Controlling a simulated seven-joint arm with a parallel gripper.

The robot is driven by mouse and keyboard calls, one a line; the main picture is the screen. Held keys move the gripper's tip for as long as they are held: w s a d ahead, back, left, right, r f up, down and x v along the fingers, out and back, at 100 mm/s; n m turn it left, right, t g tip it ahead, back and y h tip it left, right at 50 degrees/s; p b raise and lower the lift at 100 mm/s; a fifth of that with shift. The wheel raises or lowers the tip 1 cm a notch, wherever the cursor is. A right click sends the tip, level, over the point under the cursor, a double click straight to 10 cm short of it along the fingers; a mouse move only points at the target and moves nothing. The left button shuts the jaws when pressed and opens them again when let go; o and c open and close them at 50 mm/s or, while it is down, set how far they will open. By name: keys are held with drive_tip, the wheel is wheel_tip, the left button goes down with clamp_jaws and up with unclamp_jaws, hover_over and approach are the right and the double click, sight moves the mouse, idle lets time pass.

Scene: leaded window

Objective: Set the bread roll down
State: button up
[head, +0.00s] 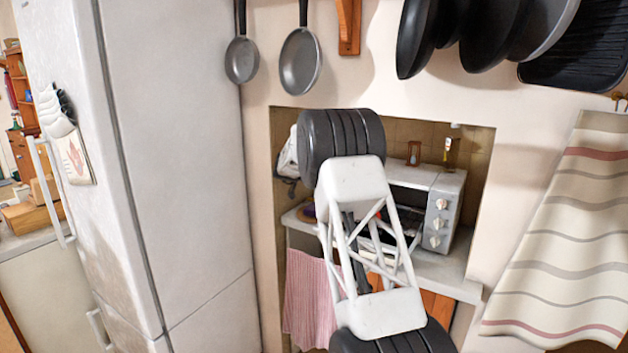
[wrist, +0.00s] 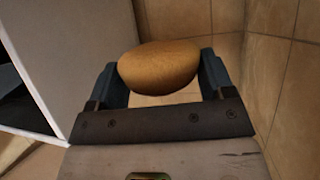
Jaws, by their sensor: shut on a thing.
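The bread roll (wrist: 160,72) is golden brown and sits between the two fingers of my gripper (wrist: 162,68) in the wrist view. The fingers are shut on its left and right sides. Tiles show behind and below the roll, but I cannot tell how high it is above any surface. In the head view my own arm covers the middle of the niche, and I cannot make out the roll or the fingertips there.
A white oven with knobs (head: 440,215) stands on the niche's counter (head: 450,276). An hourglass (head: 413,153) and a small bottle (head: 450,152) show behind it. A pink towel (head: 309,300) hangs below. A white fridge (head: 185,160) stands left; pans (head: 301,62) hang above.

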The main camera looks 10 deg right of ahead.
drive_tip(key=s+a+f+n+t+y, duration=0.1)
drive_tip(key=s+a+f+n, duration=0.15)
drive_tip(key=a+f, duration=0.3)
drive_tip(key=s+a+f+n+t+y, duration=0.1)
drive_tip(key=s+a+f+t+y, duration=0.2)
drive_tip(key=a, duration=0.4)
drive_tip(key=s+d+f+n+y, duration=0.1)
drive_tip(key=s+f, duration=0.4)
drive_tip(key=f, duration=0.4)
drive_tip(key=s+f+n+y, duration=0.1)
drive_tip(key=s+f+n, duration=0.1)
drive_tip(key=s+f, duration=0.45)
drive_tip(key=s+d+f+n, duration=0.1)
drive_tip(key=s+f, duration=0.2)
drive_tip(key=f, duration=0.7)
drive_tip(key=s+a+f+n+t+y, duration=0.1)
drive_tip(key=s+f+n+y, duration=0.2)
drive_tip(key=s+f, duration=1.3)
drive_tip(key=s+y, duration=0.1)
drive_tip(key=s, duration=0.2)
drive_tip(key=shift+a+f+n, duration=0.15)
drive_tip(key=shift+a+n, duration=0.2)
